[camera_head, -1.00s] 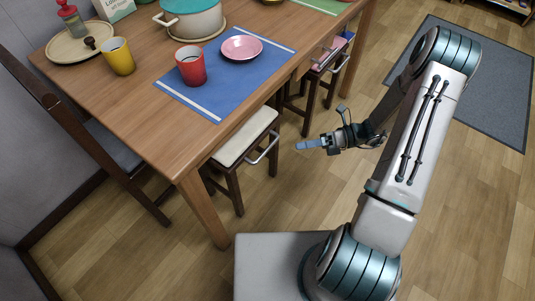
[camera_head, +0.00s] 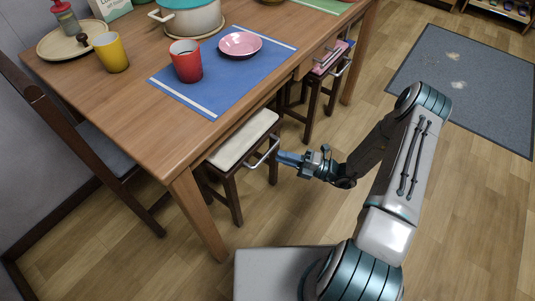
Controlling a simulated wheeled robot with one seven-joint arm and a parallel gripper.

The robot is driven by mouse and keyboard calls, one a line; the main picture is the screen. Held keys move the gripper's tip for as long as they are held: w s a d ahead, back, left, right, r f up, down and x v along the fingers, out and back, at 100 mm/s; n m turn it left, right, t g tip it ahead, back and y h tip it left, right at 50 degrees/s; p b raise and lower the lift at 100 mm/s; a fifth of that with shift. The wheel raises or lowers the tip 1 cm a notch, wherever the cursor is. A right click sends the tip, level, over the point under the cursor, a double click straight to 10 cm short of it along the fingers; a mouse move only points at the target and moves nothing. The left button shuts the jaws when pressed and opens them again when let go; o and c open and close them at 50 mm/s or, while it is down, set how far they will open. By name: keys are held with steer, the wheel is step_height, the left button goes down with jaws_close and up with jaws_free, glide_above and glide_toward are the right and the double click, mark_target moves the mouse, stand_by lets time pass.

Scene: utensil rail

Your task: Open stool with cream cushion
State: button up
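The stool with the cream cushion (camera_head: 238,147) stands upright on dark wooden legs, partly tucked under the near long side of the table. A metal bar handle (camera_head: 264,154) is on its outer side. My gripper (camera_head: 283,157) is just right of this handle, with its bluish fingertips pointing left at the handle's right end. The fingertips look very close to the handle, but I cannot tell whether they touch it or are around it. The finger gap is too small to make out.
The wooden table (camera_head: 125,110) holds a blue mat (camera_head: 213,92), a red cup (camera_head: 186,62), a yellow cup (camera_head: 112,53), a pink plate (camera_head: 240,44) and a pot (camera_head: 191,17). A stool with a pink cushion (camera_head: 329,60) stands farther along. Open floor lies right of the stools.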

mark_target(268, 151)
steer(key=b+x, duration=0.1)
steer(key=x, duration=0.4)
steer(key=shift+w+a, duration=0.1)
steer(key=shift+a, duration=0.3)
jaws_close()
